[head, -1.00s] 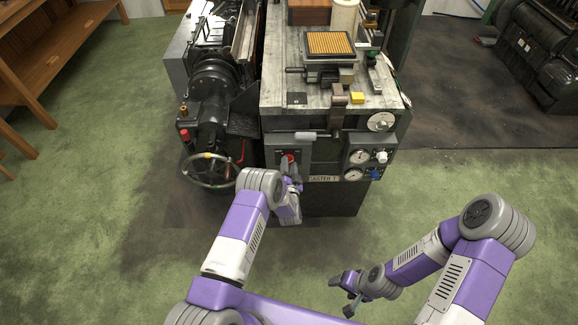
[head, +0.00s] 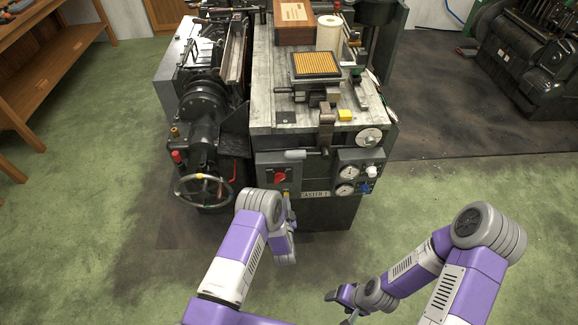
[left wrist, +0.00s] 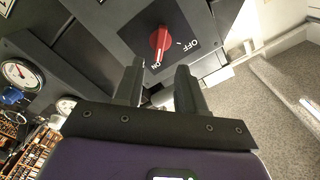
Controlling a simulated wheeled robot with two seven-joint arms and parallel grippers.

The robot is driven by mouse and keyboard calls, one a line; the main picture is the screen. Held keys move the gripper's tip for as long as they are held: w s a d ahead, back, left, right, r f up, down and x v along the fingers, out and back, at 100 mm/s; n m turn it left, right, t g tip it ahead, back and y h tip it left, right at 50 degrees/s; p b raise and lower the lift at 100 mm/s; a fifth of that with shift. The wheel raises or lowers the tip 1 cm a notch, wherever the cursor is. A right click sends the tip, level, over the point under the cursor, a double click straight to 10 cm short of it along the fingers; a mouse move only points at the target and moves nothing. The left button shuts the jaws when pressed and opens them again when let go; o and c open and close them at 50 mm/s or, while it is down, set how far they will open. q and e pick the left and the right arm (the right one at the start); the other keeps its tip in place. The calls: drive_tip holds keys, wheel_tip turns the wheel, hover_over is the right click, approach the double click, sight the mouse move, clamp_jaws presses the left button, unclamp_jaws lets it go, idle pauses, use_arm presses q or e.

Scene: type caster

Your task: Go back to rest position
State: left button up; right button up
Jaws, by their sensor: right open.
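The caster machine (head: 275,118) stands ahead. Its red rotary switch (head: 280,176) is on the dark front panel; in the left wrist view the red switch (left wrist: 160,43) has its lower end toward the ON mark. My left gripper shows in the left wrist view (left wrist: 158,82), its two fingers apart with nothing between them, short of the switch. In the head view the left arm (head: 262,215) ends in front of and below the switch, its fingers mostly hidden. My right gripper (head: 342,303) is open and empty, low over the floor at the bottom.
Gauges (head: 346,180) sit on the front panel to the right. A wooden shelf (head: 50,70) stands far left and another dark machine (head: 525,65) far right. Green floor is clear on both sides.

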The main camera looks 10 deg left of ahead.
use_arm(q)
drive_tip(key=s+f+n+g+h, duration=0.4)
drive_tip(key=s+f+g, duration=0.2)
drive_tip(key=s+g, duration=0.2)
drive_tip(key=s+d+r+n+g+h, duration=0.1)
drive_tip(key=s+d+n+g+h, duration=0.1)
drive_tip(key=s, duration=0.9)
drive_tip(key=s+d+r+n+g+h, duration=0.2)
drive_tip(key=s+g, duration=0.5)
drive_tip(key=s, duration=0.4)
drive_tip(key=shift+d+r+n+h, duration=0.15)
drive_tip(key=shift+d+n+h, duration=0.35)
drive_tip(key=shift+d, duration=0.6)
